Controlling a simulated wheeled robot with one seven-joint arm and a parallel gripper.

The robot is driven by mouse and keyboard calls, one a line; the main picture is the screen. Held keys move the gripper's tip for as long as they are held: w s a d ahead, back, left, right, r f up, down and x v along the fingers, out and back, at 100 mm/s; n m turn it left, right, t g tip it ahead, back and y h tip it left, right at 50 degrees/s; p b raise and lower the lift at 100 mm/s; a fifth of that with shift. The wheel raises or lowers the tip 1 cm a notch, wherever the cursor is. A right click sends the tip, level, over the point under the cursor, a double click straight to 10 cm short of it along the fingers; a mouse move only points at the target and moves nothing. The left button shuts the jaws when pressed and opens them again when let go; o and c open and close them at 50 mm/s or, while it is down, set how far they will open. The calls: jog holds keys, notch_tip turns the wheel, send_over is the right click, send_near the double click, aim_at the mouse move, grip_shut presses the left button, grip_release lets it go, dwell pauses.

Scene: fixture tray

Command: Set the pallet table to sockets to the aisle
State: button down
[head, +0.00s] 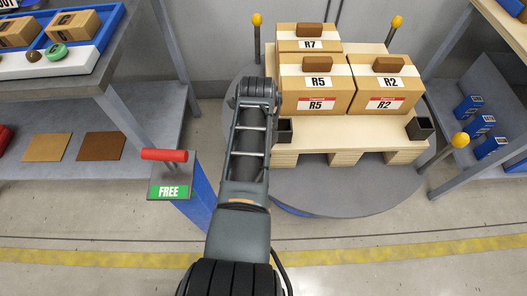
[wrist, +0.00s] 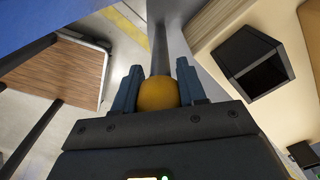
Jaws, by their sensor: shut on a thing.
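The pallet table is a round grey disc (head: 345,197) carrying a wooden pallet (head: 350,137). Two black square sockets, the left one (head: 285,131) and the right one (head: 420,128), are on the pallet's near side, facing the aisle. Yellow-knobbed posts stand around the disc: back left (head: 257,19), back right (head: 396,22) and near right (head: 460,139). In the wrist view, my gripper (wrist: 158,88) is shut on a yellow knob (wrist: 157,96) atop a grey post. A black socket (wrist: 252,62) shows to its right. In the head view my arm hides the gripper and this knob.
Cartons R7, R5 and R2 (head: 385,95) sit on the pallet. A pedestal left of the arm has a red handle (head: 165,155) and a green FREE sign (head: 168,191). Shelving stands left and right. Open floor with a yellow line (head: 400,251) lies in front.

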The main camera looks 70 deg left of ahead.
jog(key=shift+s+a+r, duration=0.1)
jog(key=shift+s+a, duration=0.3)
jog(key=shift+a, duration=0.05)
jog(key=c, duration=0.8)
grip_release()
jog(key=shift+a, duration=0.2)
jog(key=shift+c, duration=0.2)
jog(key=shift+o, duration=1)
jog(key=shift+w+d, duration=0.1)
jog(key=shift+d, duration=0.1)
jog(key=shift+r, duration=0.15)
notch_tip(320, 180, up, 7)
jog(key=shift+r+p, duration=0.2)
jog(key=shift+p, duration=0.35)
jog(key=shift+r, duration=0.1)
